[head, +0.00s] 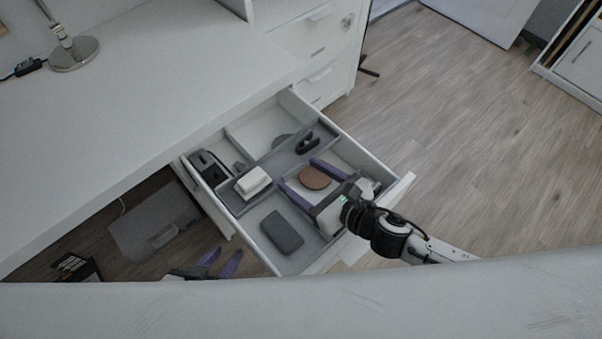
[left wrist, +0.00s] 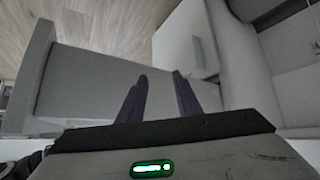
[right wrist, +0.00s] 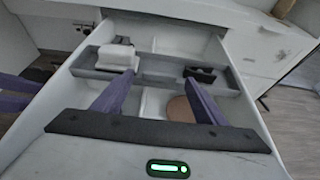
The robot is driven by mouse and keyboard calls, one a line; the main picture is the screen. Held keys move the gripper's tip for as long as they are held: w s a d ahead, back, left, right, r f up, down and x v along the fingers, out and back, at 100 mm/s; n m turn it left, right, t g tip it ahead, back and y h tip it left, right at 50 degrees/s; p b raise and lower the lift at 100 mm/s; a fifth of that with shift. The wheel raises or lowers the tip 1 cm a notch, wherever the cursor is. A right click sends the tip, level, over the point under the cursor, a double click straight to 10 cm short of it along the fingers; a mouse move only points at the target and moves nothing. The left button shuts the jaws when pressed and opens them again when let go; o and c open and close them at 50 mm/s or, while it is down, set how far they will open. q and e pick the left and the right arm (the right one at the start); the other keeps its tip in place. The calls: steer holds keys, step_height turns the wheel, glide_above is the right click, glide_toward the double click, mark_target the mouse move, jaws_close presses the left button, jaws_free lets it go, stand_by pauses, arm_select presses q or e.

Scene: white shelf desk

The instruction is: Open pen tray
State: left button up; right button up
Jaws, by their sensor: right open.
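The pen tray is a white drawer (head: 352,151) pulled out from under the white desk, with a grey divided insert (head: 262,208) inside; both also show in the right wrist view, the drawer (right wrist: 62,92) and the insert (right wrist: 155,68). My right gripper (head: 298,173) reaches over the drawer's front edge, open, its purple fingers above the insert near a brown round disc (head: 314,178). It shows open and empty in the right wrist view (right wrist: 158,77). My left gripper (head: 222,261) is low, left of the drawer, with its fingers apart and empty; these show in the left wrist view (left wrist: 160,76).
The drawer holds a dark grey rounded case (head: 281,231), a white block (head: 253,182) and a black stapler-like item (head: 307,143). A lamp base (head: 74,53) stands on the desk (head: 140,100). A grey box (head: 155,222) lies below. Wooden floor (head: 470,130) is clear at right.

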steer(key=v, duration=0.9)
